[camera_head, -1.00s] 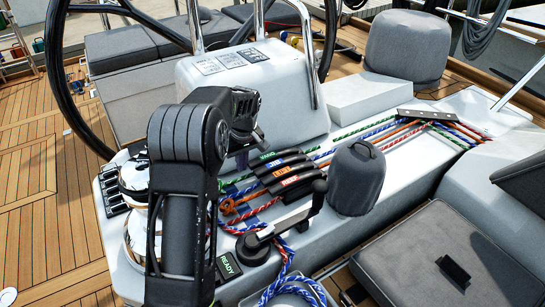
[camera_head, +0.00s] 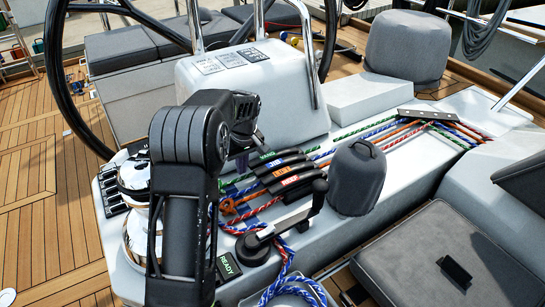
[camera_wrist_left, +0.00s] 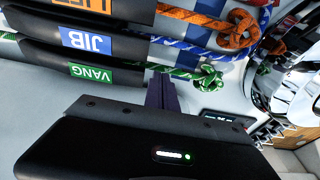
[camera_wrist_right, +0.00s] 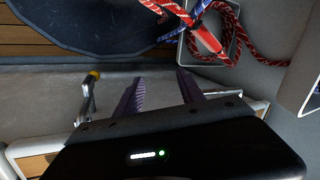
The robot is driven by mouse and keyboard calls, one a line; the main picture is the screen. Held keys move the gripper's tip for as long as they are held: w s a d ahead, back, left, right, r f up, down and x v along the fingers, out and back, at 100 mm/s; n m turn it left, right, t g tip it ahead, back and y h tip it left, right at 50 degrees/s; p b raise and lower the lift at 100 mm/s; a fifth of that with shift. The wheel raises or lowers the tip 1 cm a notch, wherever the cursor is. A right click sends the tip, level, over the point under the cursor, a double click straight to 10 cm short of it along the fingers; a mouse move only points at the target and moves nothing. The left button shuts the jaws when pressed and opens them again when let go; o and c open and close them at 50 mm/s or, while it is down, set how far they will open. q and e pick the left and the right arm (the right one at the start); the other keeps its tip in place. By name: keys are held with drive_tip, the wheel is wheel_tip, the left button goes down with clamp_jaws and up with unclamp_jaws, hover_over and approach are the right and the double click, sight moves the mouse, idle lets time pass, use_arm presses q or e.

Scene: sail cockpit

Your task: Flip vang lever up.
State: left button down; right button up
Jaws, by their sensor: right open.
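The vang lever (camera_wrist_left: 60,62) is a black clutch lever with a green VANG label. It lies flat at the end of a row of similar levers, with a green rope running out from it. In the head view its label (camera_head: 262,157) shows just right of my left gripper (camera_head: 242,162). In the left wrist view my left gripper (camera_wrist_left: 161,90) has its purple fingers together, with nothing seen between them. They are beside the lever's end, close to the green rope; contact cannot be told. My right gripper (camera_wrist_right: 158,90) is open and empty, away from the levers.
The JIB lever (camera_head: 282,160), LIFT lever (camera_head: 291,170) and REEF lever (camera_head: 303,181) lie flat beside it. A winch handle (camera_head: 315,205), a covered winch (camera_head: 357,178) and chrome winches (camera_head: 136,180) stand nearby. The steering console (camera_head: 255,95) rises behind.

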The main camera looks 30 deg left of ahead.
use_arm(q)
drive_tip(key=shift+w+d, duration=0.35)
drive_tip(key=shift+w, duration=0.35)
drive_tip(key=shift+r, duration=0.1)
drive_tip(key=shift+w+d+r+p, duration=0.1)
drive_tip(key=shift+w+r+p, duration=0.05)
drive_tip(key=shift+r+p, duration=0.35)
drive_tip(key=shift+w+d+r+p, duration=0.1)
drive_tip(key=shift+w+r+p, duration=0.05)
drive_tip(key=shift+r+p, duration=0.35)
